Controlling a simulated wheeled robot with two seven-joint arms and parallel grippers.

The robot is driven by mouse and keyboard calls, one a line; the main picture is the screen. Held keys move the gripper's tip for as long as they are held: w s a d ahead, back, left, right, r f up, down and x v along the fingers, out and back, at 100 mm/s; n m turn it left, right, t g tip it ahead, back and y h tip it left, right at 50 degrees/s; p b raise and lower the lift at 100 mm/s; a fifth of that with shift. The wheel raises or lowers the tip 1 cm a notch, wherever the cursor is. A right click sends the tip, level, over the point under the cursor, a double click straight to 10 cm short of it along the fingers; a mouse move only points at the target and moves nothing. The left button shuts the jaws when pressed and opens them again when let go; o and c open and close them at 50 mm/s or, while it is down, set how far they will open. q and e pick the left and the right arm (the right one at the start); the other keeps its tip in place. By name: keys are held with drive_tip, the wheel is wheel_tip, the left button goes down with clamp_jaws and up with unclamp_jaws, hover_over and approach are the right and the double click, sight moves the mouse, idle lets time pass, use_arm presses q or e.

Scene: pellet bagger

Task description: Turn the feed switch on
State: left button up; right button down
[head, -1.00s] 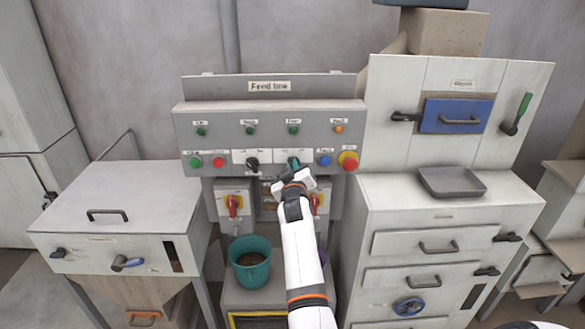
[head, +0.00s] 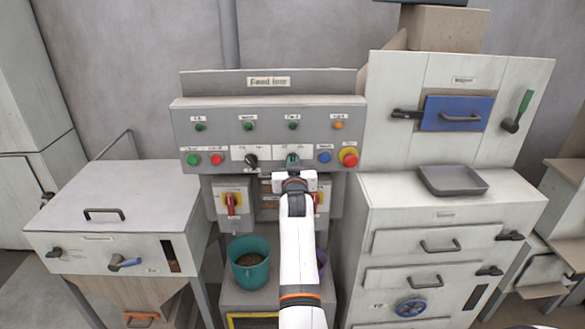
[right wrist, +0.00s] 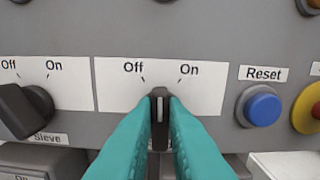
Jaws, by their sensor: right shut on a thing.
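The feed switch is a black knob (right wrist: 159,118) on a white plate (right wrist: 115,92) marked Off at left and On at right. My right gripper (head: 292,162) is shut on this knob at the panel; its teal fingers (right wrist: 160,128) press on both sides of it. In the right wrist view the knob stands about upright, between the Off and On marks. The fingers hide its lower part and any label below. In the head view my gripper mostly covers it. My left gripper is not in view.
A second black knob labelled Sieve (right wrist: 25,110) sits to the left. A blue Reset button (right wrist: 262,108) and a red-and-yellow stop button (head: 348,157) are close on the right. Below are red-and-yellow handles (head: 231,203) and a teal bucket (head: 249,265).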

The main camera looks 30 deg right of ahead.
drive_tip(key=shift+s+d+f+m+b, duration=0.1)
drive_tip(key=shift+m+b, duration=0.05)
drive_tip(key=shift+m, duration=1.45)
drive_tip(key=shift+f+m+b, duration=0.1)
drive_tip(key=shift+m+b, duration=0.05)
drive_tip(key=shift+m, duration=1.45)
drive_tip(key=c, duration=1.5)
unclamp_jaws()
drive_tip(key=shift+o, duration=0.2)
